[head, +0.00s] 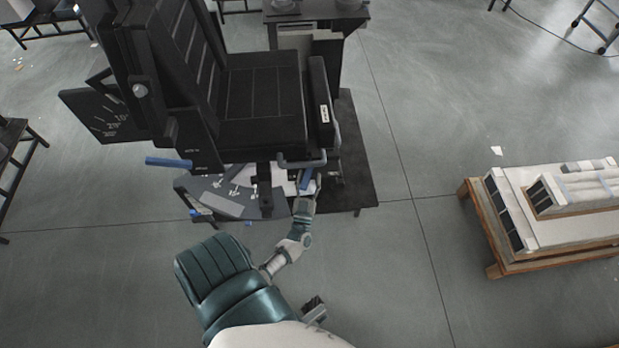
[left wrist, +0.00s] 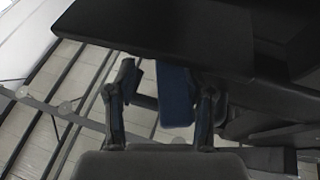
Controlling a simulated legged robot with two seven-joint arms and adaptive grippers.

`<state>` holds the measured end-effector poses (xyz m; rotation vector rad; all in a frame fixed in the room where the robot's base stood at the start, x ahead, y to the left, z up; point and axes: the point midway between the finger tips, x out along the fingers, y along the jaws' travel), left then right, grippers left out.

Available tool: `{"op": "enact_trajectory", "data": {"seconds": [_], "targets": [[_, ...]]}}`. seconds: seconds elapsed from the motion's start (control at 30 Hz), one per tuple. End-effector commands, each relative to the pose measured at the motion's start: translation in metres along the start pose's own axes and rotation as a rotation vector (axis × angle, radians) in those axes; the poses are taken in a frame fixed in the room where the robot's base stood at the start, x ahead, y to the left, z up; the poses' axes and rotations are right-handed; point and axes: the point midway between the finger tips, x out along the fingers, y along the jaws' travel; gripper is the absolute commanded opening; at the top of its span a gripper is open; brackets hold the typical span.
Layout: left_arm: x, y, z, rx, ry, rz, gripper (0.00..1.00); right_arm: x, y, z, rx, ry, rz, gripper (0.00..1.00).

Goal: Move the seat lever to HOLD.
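The black seat (head: 262,92) stands at the upper middle of the head view. Under its front edge is a dark plate (head: 222,198) with white arrows and a pale label; I cannot read its words. A blue lever (head: 305,179) hangs at the right of this plate, and my left gripper (head: 308,188) is at it. In the left wrist view the blue lever (left wrist: 176,97) stands between the fingers of my open left gripper (left wrist: 167,85). There is a gap on its left; the right finger is close, and contact is unclear.
Another blue handle (head: 168,162) sticks out at the seat's left, below a marked black panel (head: 105,115). A grey bar handle (head: 301,160) is just above my left gripper. A wooden pallet (head: 495,262) with pale parts stands right. The floor between is clear.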

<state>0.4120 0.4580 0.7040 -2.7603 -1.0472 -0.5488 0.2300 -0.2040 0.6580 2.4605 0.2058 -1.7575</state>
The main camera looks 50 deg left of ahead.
Motion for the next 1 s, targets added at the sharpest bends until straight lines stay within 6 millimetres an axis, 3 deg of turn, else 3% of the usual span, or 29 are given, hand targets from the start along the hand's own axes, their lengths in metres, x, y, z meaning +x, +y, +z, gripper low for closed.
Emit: {"op": "enact_trajectory", "data": {"seconds": [0.17, 0.53, 0.7, 1.0], "targets": [[-0.026, 0.000, 0.002, 0.001, -0.006, 0.001, 0.52, 0.000, 0.000, 0.000, 0.000, 0.000, 0.000, 0.45], [-0.102, 0.001, 0.002, 0.000, -0.005, 0.001, 0.52, 0.000, 0.001, 0.000, 0.000, 0.001, 0.001, 0.45], [-0.116, 0.001, 0.002, 0.000, -0.003, 0.001, 0.52, 0.000, 0.001, 0.000, 0.000, 0.001, 0.001, 0.45], [-0.118, 0.001, 0.002, 0.000, -0.001, 0.001, 0.52, 0.000, 0.001, 0.000, 0.000, 0.001, 0.002, 0.45]]}}
